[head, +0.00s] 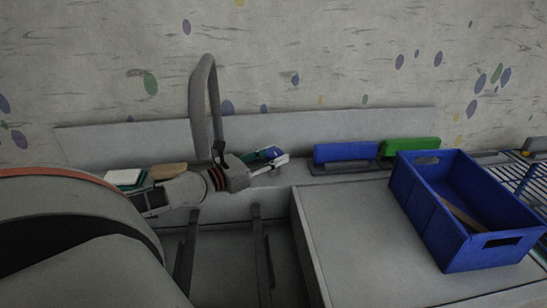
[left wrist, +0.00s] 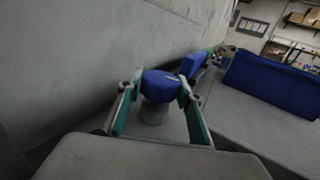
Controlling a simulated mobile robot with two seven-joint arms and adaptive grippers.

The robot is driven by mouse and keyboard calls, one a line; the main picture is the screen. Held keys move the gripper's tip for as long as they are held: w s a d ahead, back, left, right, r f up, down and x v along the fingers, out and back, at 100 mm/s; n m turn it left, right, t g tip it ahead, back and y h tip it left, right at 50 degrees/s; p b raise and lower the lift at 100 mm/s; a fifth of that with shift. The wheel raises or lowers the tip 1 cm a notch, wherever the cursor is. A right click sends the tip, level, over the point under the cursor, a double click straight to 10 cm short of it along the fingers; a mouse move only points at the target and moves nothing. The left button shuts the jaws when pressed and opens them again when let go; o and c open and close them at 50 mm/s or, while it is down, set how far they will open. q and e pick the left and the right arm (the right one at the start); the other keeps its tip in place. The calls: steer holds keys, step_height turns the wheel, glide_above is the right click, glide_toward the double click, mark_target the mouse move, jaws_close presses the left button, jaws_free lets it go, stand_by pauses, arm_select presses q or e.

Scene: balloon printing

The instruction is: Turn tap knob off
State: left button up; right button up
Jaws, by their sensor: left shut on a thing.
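The tap knob (left wrist: 160,84) is blue and sits on a short grey base in the left wrist view. In the head view the knob (head: 273,152) is a small blue shape, partly hidden by my left gripper (head: 270,164). In the left wrist view the green-padded fingers of my left gripper (left wrist: 157,92) stand on either side of the knob, shut on it. The grey tap spout (head: 200,100) arches up behind my left wrist, above the sink. My right gripper is not in view.
A blue block (head: 345,152) and a green block (head: 410,148) stand on the back ledge. A blue crate (head: 430,212) with a wooden item inside is on the right counter (head: 350,250). A wire rack (head: 520,182) is at far right. A white-topped sponge (head: 123,177) lies left.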

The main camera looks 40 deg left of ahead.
mark_target(266, 158)
arm_select(q)
steer(key=o, duration=1.1)
steer(key=shift+s+a, duration=0.2)
steer(key=shift+s, duration=1.05)
steer(key=shift+s+a, duration=0.2)
steer(key=shift+s, duration=1)
steer(key=shift+s+a, duration=0.2)
steer(key=shift+s, duration=1.05)
